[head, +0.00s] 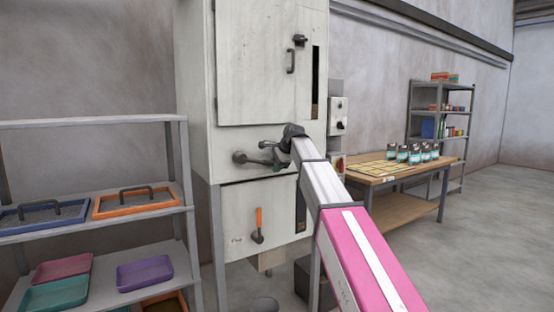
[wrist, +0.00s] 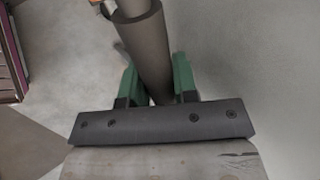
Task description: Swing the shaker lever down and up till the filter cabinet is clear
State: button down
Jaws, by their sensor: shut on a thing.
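The filter cabinet (head: 265,95) is a tall pale metal box on legs in the middle of the head view. The dark shaker lever (head: 241,157) sticks out from its front between the upper door and the lower panel, and lies roughly level. My gripper (head: 272,148) is at the lever, at the end of my arm. In the wrist view a thick dark grey bar of the lever (wrist: 147,50) runs between the green fingers of my gripper (wrist: 156,82), which are shut on it. My gripper hides part of the lever's mount in the head view.
An orange-handled lever (head: 259,222) hangs on the lower panel. A grey shelf (head: 90,228) with trays stands at left. A wooden table (head: 430,168) with jars, a control box (head: 338,115) and a rack stand at right.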

jog(key=shift+s+a+f+g+y, duration=0.15)
jog(key=shift+f+g+y, duration=0.1)
jog(key=shift+f, duration=0.3)
jog(key=shift+s+a+f+g+y, duration=0.15)
jog(key=shift+f+y, duration=0.1)
jog(key=shift+f, duration=0.3)
jog(key=shift+w, duration=0.1)
jog(key=c, duration=1.2)
grip_release()
jog(key=shift+o, duration=0.2)
jog(key=v, duration=1.1)
jog(key=shift+f, duration=0.1)
